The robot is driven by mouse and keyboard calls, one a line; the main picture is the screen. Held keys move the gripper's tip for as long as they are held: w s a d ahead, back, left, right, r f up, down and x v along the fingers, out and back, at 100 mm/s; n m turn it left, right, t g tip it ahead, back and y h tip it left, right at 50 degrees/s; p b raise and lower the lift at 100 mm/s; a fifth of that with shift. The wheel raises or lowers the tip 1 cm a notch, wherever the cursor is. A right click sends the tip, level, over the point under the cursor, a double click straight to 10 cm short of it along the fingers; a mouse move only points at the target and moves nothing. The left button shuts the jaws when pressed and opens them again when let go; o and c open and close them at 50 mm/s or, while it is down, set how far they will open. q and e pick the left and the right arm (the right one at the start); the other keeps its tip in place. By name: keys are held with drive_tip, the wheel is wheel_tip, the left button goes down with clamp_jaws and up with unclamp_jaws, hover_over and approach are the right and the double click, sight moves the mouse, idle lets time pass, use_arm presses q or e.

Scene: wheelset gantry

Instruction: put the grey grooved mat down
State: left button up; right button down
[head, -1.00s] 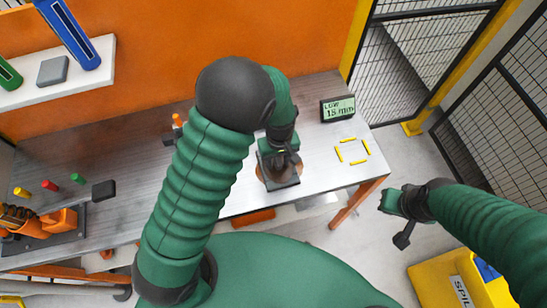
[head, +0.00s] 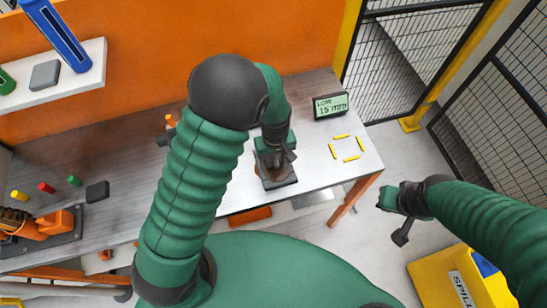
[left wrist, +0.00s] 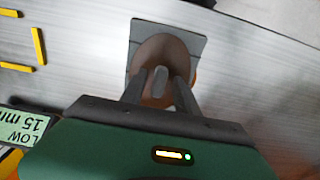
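The grey grooved mat (head: 283,184) lies at the bench's front part, left of the yellow marks. In the left wrist view its grey plate (left wrist: 190,44) shows beyond my fingers, partly covered by a rounded brown shape whose nature I cannot tell. My left gripper (head: 277,160) is right over the mat. In the left wrist view its two fingers (left wrist: 159,78) stand apart, with a small grey upright piece between them and gaps on both sides. My right gripper (head: 393,212) hangs off the bench's right side, away from the mat.
Yellow strips (head: 347,148) outline a bare square on the bench. A display (head: 331,106) reading LOW 15 mm stands behind it. Dark block (head: 97,191), coloured pegs and an orange device (head: 45,228) are at the left. A yellow bin (head: 450,280) stands at lower right.

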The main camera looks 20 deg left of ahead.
sight(271, 163)
use_arm(q)
wheel_tip(271, 163, up, 12)
drive_tip(key=a, duration=0.1)
drive_tip(key=s+a+m+t, duration=0.2)
drive_tip(key=s+a+m, duration=0.4)
drive_tip(key=s, duration=0.3)
drive_tip(key=shift+a+f+m+t, duration=0.15)
drive_tip(key=shift+f+m+t, duration=0.15)
drive_tip(key=shift+f+m, duration=0.1)
drive_tip(key=shift+s, duration=0.2)
drive_tip(key=shift+w+a, duration=0.1)
drive_tip(key=shift+a, duration=0.1)
